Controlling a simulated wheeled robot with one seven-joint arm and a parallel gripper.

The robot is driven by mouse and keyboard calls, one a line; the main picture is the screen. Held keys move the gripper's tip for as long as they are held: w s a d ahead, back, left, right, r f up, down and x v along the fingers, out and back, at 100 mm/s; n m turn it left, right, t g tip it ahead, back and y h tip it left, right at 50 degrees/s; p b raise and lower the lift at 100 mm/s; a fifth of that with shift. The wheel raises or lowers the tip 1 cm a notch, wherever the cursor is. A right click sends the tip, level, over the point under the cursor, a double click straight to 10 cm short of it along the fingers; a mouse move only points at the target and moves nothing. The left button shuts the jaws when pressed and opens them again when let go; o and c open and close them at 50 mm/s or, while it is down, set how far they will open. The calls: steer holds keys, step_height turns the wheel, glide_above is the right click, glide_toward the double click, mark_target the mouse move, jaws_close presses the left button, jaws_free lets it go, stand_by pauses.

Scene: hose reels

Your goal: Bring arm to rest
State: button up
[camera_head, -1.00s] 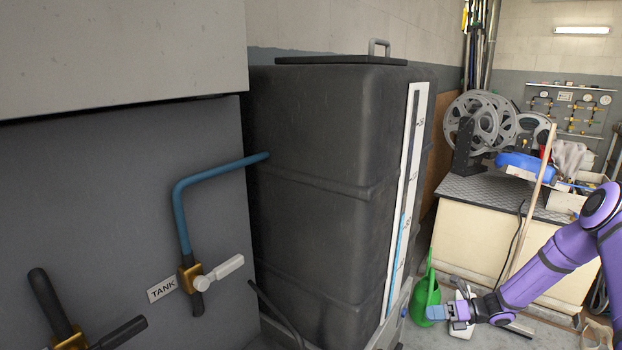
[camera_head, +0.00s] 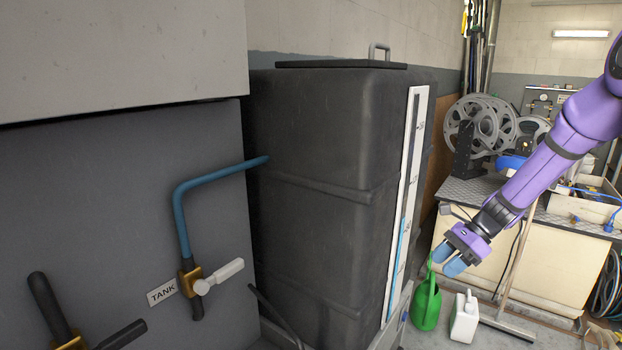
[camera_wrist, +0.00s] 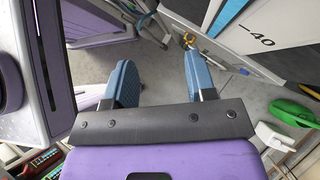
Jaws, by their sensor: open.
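My gripper (camera_head: 449,263) is at the end of my purple arm, in the right part of the head view. It hangs in the air, pointing down and left, in front of the cream cabinet and above the floor. In the wrist view my gripper (camera_wrist: 160,85) shows its two blue fingers apart, with only grey floor seen between them. Nothing is held.
A green watering can (camera_head: 426,303) and a white jug (camera_head: 464,318) stand on the floor below my gripper. The dark tank (camera_head: 325,180) with its level gauge (camera_head: 405,205) is to the left. A cabinet (camera_head: 548,262) bearing reels (camera_head: 478,125) stands behind.

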steer(key=s+a+r+n+t+h, duration=0.25)
steer(key=s+r+n+h, duration=0.25)
steer(key=s+r+n, duration=0.75)
steer(key=s+r+n+t+h, duration=0.2)
steer(key=s+r, duration=0.3)
steer(key=s, duration=0.4)
steer(key=s+r+n+t+h, duration=0.1)
steer(key=s+r+n+t, duration=0.1)
steer(key=s+r, duration=0.4)
steer(key=shift+s+d+r+n+h, duration=0.35)
steer(key=shift+s+n, duration=0.3)
steer(key=shift+s, duration=1)
